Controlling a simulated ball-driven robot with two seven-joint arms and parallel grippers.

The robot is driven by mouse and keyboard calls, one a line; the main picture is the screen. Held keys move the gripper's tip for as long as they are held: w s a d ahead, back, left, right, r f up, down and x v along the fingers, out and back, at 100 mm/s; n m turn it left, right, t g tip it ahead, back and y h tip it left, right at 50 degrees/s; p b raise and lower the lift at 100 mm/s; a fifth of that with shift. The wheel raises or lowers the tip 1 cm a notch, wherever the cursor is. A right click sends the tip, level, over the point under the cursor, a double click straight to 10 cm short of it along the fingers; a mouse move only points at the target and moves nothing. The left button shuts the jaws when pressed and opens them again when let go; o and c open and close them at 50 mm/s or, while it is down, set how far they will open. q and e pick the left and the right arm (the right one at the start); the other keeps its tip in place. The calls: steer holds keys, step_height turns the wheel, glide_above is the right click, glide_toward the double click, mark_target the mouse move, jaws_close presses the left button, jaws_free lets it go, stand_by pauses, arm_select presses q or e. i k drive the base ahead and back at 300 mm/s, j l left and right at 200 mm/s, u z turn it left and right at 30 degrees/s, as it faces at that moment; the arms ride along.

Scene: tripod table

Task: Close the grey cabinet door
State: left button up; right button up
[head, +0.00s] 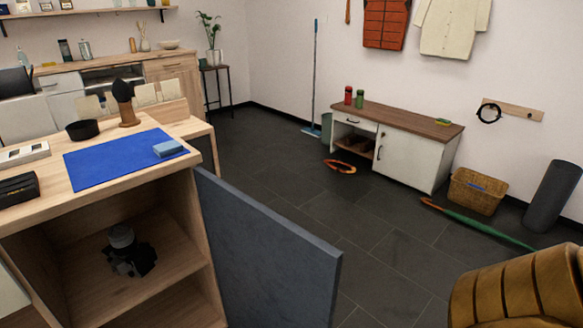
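The grey cabinet door (265,252) stands wide open. It is hinged at the right edge of the wooden cabinet (192,225) and swings out toward the lower right of the head view. The cabinet's open inside shows a shelf with a dark camera-like object (128,255) on it. The lower part of the door is cut off by the bottom of the picture. Neither of my grippers is in view.
On the cabinet top lie a blue mat (105,160), a light blue block (167,148) and a black bowl (82,129). A brown ribbed object (515,292) fills the lower right corner. Dark tiled floor (385,245) lies clear right of the door.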

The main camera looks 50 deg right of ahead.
mark_target(271, 271)
steer(key=k+l+u, duration=0.1)
steer(key=l, duration=0.3)
steer(key=l+u, duration=0.1)
steer(key=l, duration=0.3)
steer(key=k+l+u, duration=0.1)
steer(key=l, duration=0.25)
steer(key=k+l+u, duration=0.15)
steer(key=l, duration=0.25)
steer(key=k+l+u, duration=0.1)
steer(key=l, duration=0.25)
steer(key=k, duration=0.05)
